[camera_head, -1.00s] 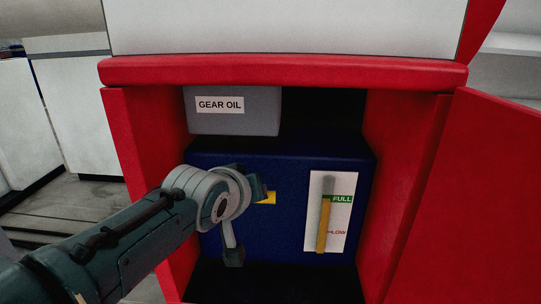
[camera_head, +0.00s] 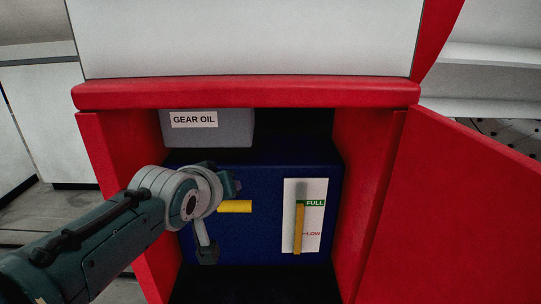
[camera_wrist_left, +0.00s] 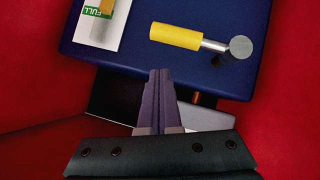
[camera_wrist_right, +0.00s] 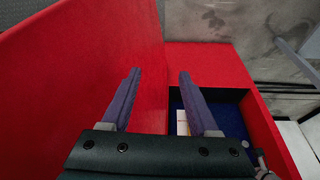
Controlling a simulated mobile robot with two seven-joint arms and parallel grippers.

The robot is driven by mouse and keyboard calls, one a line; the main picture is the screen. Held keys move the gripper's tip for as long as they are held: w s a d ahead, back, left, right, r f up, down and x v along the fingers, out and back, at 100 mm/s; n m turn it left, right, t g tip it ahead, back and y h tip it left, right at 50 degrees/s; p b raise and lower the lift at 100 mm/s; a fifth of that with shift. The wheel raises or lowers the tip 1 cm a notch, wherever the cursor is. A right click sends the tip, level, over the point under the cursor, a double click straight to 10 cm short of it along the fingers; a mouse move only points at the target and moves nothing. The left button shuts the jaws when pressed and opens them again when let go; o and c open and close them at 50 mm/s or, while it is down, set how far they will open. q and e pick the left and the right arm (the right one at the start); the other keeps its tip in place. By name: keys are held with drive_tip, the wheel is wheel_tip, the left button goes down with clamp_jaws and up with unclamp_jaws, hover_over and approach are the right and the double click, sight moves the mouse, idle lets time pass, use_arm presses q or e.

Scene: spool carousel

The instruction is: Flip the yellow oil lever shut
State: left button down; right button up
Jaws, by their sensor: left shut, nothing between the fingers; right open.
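The yellow oil lever (camera_head: 235,207) lies horizontal on the front of the dark blue oil box (camera_head: 262,230). In the left wrist view, the yellow lever handle (camera_wrist_left: 175,36) joins a silver shaft ending in a round pivot (camera_wrist_left: 240,47). In the head view the pivot is hidden behind my left wrist. My left gripper (camera_head: 234,183) is shut and empty, just above the handle in the head view; its fingertips (camera_wrist_left: 160,72) show apart from the handle. My right gripper (camera_wrist_right: 157,76) is open and empty, beside the red cabinet door (camera_wrist_right: 100,60).
The sight gauge (camera_head: 304,215) right of the lever shows amber up to about FULL. A grey GEAR OIL container (camera_head: 210,132) sits above the box. Red cabinet walls (camera_head: 368,180) enclose both sides; the open red door (camera_head: 465,210) stands at the right.

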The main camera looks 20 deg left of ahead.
use_arm(q)
drive_tip(key=d+p+v, duration=0.1)
drive_tip(key=p+v, duration=0.3)
drive_tip(key=v, duration=0.5)
drive_tip(key=shift+s+d+r, duration=0.2)
drive_tip(key=shift+d+r, duration=0.15)
drive_tip(key=shift+d, duration=0.05)
use_arm(e)
wheel_tip(320, 180, up, 6)
drive_tip(key=shift+f, duration=0.1)
